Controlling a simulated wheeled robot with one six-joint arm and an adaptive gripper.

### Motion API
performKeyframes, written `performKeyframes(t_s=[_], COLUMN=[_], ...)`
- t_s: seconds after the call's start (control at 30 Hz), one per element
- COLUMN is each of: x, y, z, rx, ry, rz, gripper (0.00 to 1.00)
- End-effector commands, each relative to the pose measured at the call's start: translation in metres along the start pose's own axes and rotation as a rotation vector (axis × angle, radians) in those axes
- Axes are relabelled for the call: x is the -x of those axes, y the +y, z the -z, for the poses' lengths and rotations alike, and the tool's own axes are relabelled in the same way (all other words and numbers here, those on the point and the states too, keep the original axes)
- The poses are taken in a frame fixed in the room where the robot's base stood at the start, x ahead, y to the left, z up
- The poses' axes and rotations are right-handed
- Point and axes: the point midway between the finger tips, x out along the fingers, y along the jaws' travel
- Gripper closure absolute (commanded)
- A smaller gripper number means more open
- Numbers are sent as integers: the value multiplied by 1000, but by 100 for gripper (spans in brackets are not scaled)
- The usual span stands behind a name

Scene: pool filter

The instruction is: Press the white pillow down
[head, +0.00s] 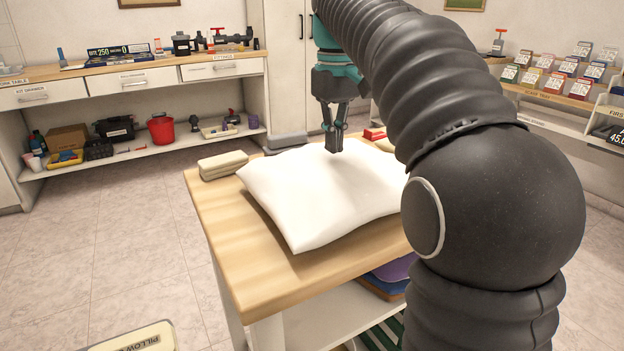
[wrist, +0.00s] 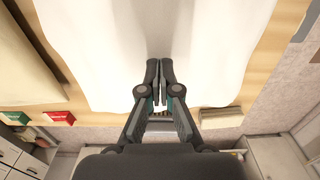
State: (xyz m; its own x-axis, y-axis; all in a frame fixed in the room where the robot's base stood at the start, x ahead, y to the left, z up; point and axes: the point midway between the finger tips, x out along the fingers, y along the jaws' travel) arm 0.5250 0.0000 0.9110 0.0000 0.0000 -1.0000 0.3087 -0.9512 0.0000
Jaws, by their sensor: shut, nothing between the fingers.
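The white pillow (head: 318,190) lies flat on the wooden table, puffed up in its middle. In the wrist view the white pillow (wrist: 200,40) fills much of the upper picture. My gripper (head: 334,150) points down over the pillow's far part, with its fingertips at or very near its surface. I cannot tell for sure whether they touch. In the wrist view my gripper (wrist: 159,66) has its two fingers together and nothing between them. My arm hides the pillow's right side in the head view.
The wooden table top (head: 255,275) is bare in front of the pillow. Red (wrist: 60,117) and green (wrist: 15,117) items lie near the table's edge. A bench with drawers (head: 135,80) stands behind.

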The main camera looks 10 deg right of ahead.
Motion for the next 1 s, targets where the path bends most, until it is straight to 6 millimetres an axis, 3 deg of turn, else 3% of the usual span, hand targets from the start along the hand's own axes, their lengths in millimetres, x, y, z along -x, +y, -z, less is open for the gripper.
performKeyframes(t_s=[1.0], x=[-12], y=[0], z=[0], rx=[0], ry=[0], rz=[0], gripper=[100])
